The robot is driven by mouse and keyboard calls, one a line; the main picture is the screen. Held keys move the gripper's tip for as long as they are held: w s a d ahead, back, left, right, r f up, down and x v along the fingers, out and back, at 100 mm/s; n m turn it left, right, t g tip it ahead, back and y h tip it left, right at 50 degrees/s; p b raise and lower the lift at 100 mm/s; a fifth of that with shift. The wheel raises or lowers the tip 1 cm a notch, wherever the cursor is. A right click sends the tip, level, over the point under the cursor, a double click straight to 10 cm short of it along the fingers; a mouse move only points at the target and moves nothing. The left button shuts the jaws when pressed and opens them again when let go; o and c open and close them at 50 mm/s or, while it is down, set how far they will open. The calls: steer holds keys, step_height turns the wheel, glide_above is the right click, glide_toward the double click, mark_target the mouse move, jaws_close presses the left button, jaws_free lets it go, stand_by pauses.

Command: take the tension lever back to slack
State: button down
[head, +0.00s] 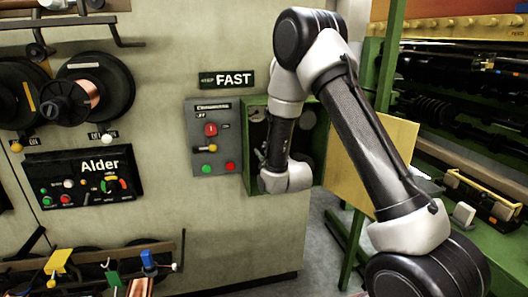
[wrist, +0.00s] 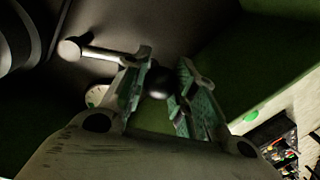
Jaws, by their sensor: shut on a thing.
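My gripper (wrist: 160,82) has its two green-padded fingers closed around a dark round knob (wrist: 157,80), which appears to be the end of the tension lever. The lever's shaft and its setting cannot be made out. In the head view my gripper (head: 262,153) is inside the open green box (head: 255,103) on the machine wall, and my arm covers much of the interior. A pale rod with a round end (wrist: 72,49) lies just left of the fingers in the wrist view. A pale round piece (wrist: 97,95) shows beside the left finger.
The box's yellowish door (head: 385,158) stands open to the right. A grey control panel (head: 204,110) with a red knob and buttons is left of the box, under the FAST sign (head: 233,78). Spools (head: 110,85) and the Alder panel (head: 85,178) are further left. Green racking (head: 383,75) stands right.

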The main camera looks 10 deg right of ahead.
steer(key=shift+f, duration=0.1)
stand_by(0.3)
steer(key=c, duration=1.1)
jaws_free()
steer(key=shift+s, duration=0.1)
steer(key=s+d, duration=0.1)
steer(key=s, duration=0.6)
steer(key=shift+s+r, duration=0.15)
steer(key=shift+r, duration=0.25)
